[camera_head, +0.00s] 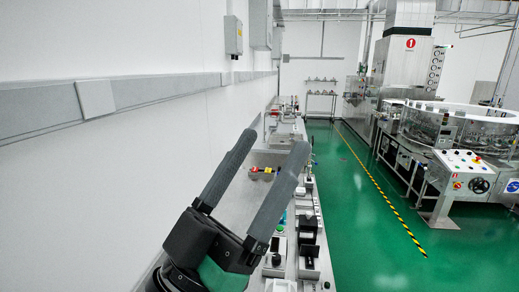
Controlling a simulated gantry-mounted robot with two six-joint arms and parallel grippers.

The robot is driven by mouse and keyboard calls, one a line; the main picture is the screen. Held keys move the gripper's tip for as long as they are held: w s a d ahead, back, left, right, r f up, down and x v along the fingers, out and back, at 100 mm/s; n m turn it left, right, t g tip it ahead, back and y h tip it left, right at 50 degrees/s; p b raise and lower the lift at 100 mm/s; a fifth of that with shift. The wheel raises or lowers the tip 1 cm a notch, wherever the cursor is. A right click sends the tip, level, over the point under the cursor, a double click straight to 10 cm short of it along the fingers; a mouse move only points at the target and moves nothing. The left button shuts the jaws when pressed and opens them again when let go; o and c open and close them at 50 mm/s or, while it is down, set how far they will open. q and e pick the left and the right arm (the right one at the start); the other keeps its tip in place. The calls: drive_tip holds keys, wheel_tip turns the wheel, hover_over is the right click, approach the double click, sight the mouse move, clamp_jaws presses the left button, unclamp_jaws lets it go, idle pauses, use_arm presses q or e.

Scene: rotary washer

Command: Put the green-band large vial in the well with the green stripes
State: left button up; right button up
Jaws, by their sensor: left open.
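My left gripper (273,143) is in the lower middle of the head view, with its two long grey fingers spread apart and pointing up and away. Nothing shows between the fingers. It is in front of a long steel bench (232,207) along the left wall, and its fingers hide part of the bench. I cannot make out the green-band large vial or the well with the green stripes. My right gripper is not in view.
Small devices, including a black box-like unit (307,228), line the bench's right edge. A red and yellow button box (262,170) is behind the fingers. Green floor (352,225) with a yellow-black line is clear to the right. A large rotary machine (432,127) and control panel (466,165) stand beyond.

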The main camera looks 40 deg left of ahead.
use_arm(q)
drive_tip(key=s+r+h, duration=0.1)
drive_tip(key=s+d+r+m+t+h, duration=0.1)
drive_tip(key=r, duration=0.1)
drive_tip(key=shift+d+r, duration=0.2)
drive_tip(key=shift+o, duration=0.5)
